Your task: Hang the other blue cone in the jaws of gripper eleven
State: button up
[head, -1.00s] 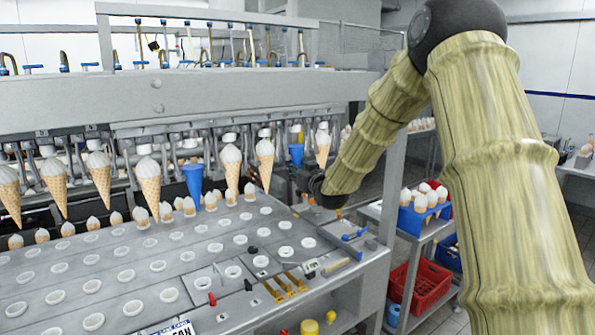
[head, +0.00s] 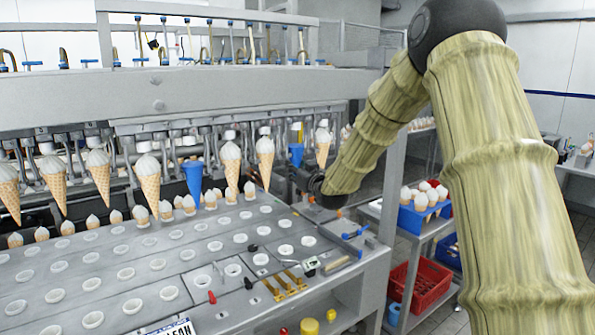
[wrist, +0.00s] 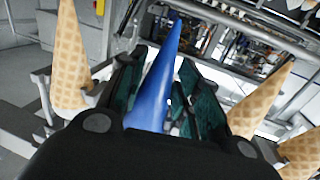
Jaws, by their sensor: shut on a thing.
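The blue cone in my gripper (head: 297,170) shows in the head view (head: 296,152) at the row of machine grippers, between two ice-cream cones. In the wrist view the same cone (wrist: 158,88) sits between my gripper's dark green pads (wrist: 165,100), its narrow tip toward the top of the picture. My gripper is shut on it. Another blue cone (head: 193,180) hangs farther left in the row. I cannot read the number of the machine gripper by my cone, and its jaws are mostly hidden.
Hanging ice-cream cones (head: 265,160) (head: 322,148) stand close on both sides of my gripper. Below is a grey plate with round holes (head: 150,265). A blue crate of cones (head: 415,220) and a red crate (head: 420,283) are on the cart at right.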

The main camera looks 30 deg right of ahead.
jog(key=o, duration=1)
jog(key=o, duration=0.3)
jog(key=shift+o, duration=0.2)
jog(key=shift+s, duration=0.15)
jog(key=s, duration=0.8)
jog(key=shift+s+d+b, duration=0.3)
jog(key=shift+s+d, duration=0.05)
dwell(1.0)
